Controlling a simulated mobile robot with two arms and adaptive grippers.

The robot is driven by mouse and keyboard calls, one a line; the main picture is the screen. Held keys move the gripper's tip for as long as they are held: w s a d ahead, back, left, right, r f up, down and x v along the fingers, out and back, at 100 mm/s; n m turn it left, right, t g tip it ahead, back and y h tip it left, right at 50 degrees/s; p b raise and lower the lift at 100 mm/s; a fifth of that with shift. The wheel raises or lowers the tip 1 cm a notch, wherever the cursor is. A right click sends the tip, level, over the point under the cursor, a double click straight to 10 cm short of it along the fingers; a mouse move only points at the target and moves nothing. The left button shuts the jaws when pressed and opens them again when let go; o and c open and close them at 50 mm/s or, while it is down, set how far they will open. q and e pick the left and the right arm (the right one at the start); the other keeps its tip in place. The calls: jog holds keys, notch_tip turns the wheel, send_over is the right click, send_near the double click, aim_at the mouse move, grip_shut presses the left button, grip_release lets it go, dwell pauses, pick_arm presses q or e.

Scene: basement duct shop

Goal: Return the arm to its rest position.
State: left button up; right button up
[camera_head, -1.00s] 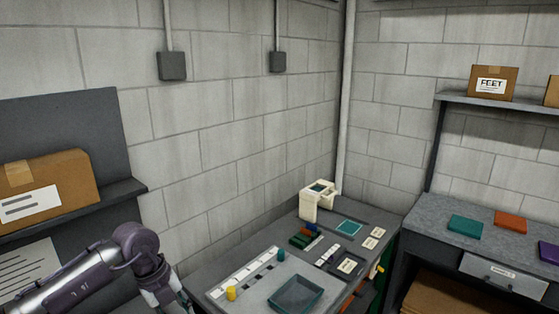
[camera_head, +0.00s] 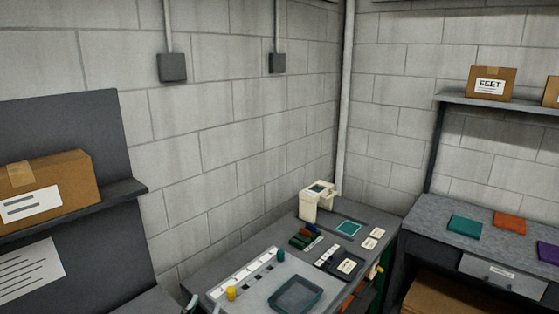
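Only a small part of my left gripper (camera_head: 202,306) shows at the bottom edge of the head view, at the near left corner of the workbench (camera_head: 245,265). The rest of it is cut off by the frame, so I cannot tell whether it is open or shut. I see no object in the part that shows. My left arm's links are out of the picture. My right gripper is not in view.
The bench holds a teal tray (camera_head: 296,294), a yellow cylinder (camera_head: 231,293), a teal cylinder (camera_head: 281,255) and a cream device (camera_head: 316,202). A shelf (camera_head: 120,194) with a cardboard box (camera_head: 55,188) stands at left. A second bench (camera_head: 440,219) is at right.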

pick_arm(q)
jog(key=s+a+f+n+g+y, duration=0.3)
jog(key=s+a+f+g, duration=0.2)
jog(key=s+f+g, duration=0.5)
jog(key=s+f+g+h, duration=0.1)
jog(key=s+f+g, duration=0.1)
jog(key=s+f, duration=0.45)
jog(key=s+f+g, duration=0.2)
jog(key=s+f, duration=0.2)
jog(key=s, duration=0.5)
notch_tip(320, 180, down, 34)
jog(key=s+g+b, duration=0.2)
jog(key=b, duration=0.6)
jog(key=s+a+f+b, duration=0.1)
jog(key=s+f+b, duration=0.2)
jog(key=s+f, duration=0.5)
jog(key=s+a+f+b, duration=0.2)
jog(key=s+f, duration=0.6)
jog(key=f, duration=0.5)
jog(key=shift+a+f+g+b, duration=0.15)
jog(key=shift+f+g+b, duration=0.2)
jog(key=shift+b, duration=0.4)
jog(key=shift+s+r, duration=0.1)
jog(key=shift+s, duration=0.1)
